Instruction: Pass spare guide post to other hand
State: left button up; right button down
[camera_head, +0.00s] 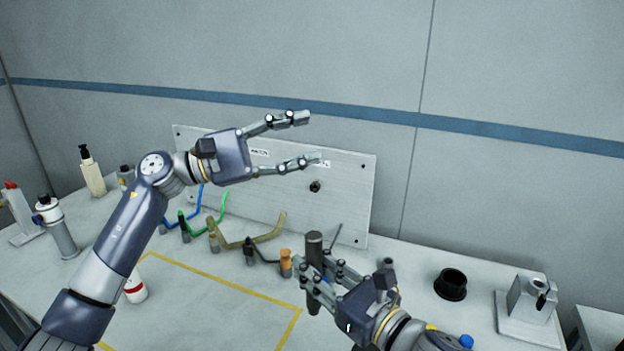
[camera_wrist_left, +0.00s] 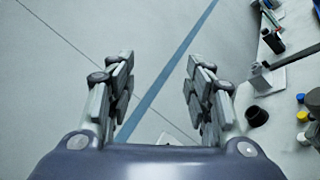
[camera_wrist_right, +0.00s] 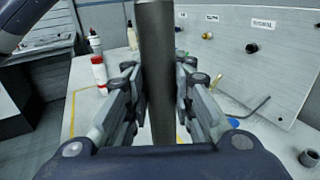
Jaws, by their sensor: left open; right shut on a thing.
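The spare guide post (camera_head: 314,245) is a dark grey cylinder, held upright above the bench. My right gripper (camera_head: 318,274) is shut on it. In the right wrist view the post (camera_wrist_right: 156,70) stands between the two fingers and runs out of the top of the picture. My left gripper (camera_head: 306,140) is open and empty, higher up in front of the wall panel, apart from the post. The left wrist view shows its fingers (camera_wrist_left: 160,95) spread wide with nothing between them.
A pale panel (camera_head: 345,205) stands at the back of the bench. Coloured bent tubes (camera_head: 250,236) lie before it. A black cup (camera_head: 451,284) and a grey fixture (camera_head: 530,310) stand at right. A red-and-white bottle (camera_head: 135,290) is at left by the yellow-marked area.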

pick_arm(q)
jog(key=s+d+m+g+y, duration=0.4)
jog(key=s+d+m, duration=0.2)
jog(key=s+d, duration=0.15)
jog(key=m+t+y, duration=0.3)
jog(key=m+y, duration=0.4)
jog(key=y, duration=0.8)
send_near(315, 236)
jog(key=f, duration=0.3)
jog(key=w+f, duration=0.1)
jog(key=f, duration=0.7)
jog(key=shift+w+d, duration=0.35)
jog(key=shift+w, duration=0.05)
